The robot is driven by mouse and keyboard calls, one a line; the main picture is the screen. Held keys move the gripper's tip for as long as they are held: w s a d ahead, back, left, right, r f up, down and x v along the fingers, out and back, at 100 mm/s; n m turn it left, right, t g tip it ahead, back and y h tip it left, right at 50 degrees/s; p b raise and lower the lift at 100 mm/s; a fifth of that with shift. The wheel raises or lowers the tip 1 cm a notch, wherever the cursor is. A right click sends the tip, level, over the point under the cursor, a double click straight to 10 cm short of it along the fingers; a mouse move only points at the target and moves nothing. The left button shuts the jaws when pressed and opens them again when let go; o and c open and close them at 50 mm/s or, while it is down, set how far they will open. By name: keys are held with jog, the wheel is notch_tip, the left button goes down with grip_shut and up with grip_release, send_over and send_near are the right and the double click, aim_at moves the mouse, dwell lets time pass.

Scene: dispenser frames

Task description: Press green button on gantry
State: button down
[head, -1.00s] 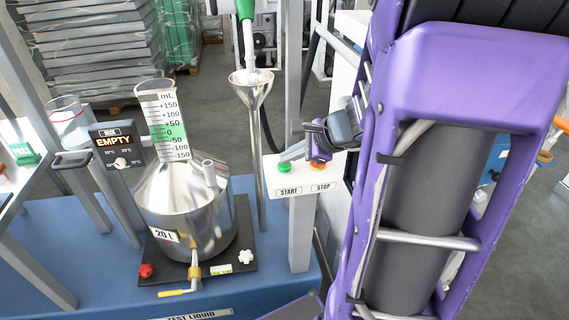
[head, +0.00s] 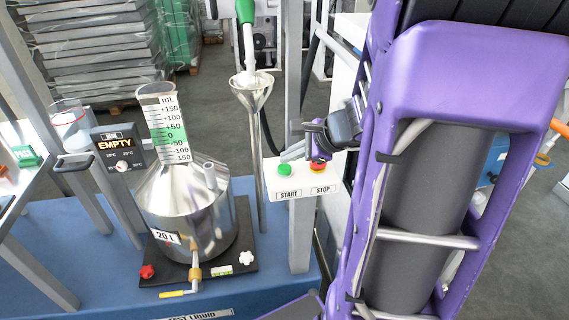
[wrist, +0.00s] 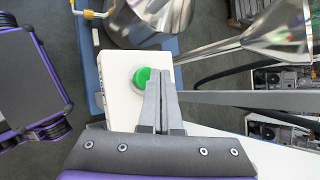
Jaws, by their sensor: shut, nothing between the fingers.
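The green button (head: 285,170) sits above the START label on a white panel (head: 302,187) on the gantry post. In the wrist view the round green button (wrist: 146,76) shows on the white panel, partly covered by my fingertips. My gripper (head: 287,156) is shut and empty. Its fingertips are just above and behind the green button in the head view. In the wrist view my gripper (wrist: 162,74) overlaps the button's right side. I cannot tell whether it touches. The red STOP button (head: 318,167) is to the right, below my gripper's body.
A steel funnel (head: 251,95) stands left of the panel, close to my fingers. A steel 20 L vessel (head: 190,215) with a graduated neck stands farther left on a dark plate. The grey gantry post (head: 301,238) runs below the panel.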

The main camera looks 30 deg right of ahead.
aim_at(289, 169)
jog(key=shift+r, duration=0.25)
notch_tip(289, 169, up, 5)
jog(key=p, duration=0.4)
jog(key=shift+f, duration=0.1)
dwell(0.8)
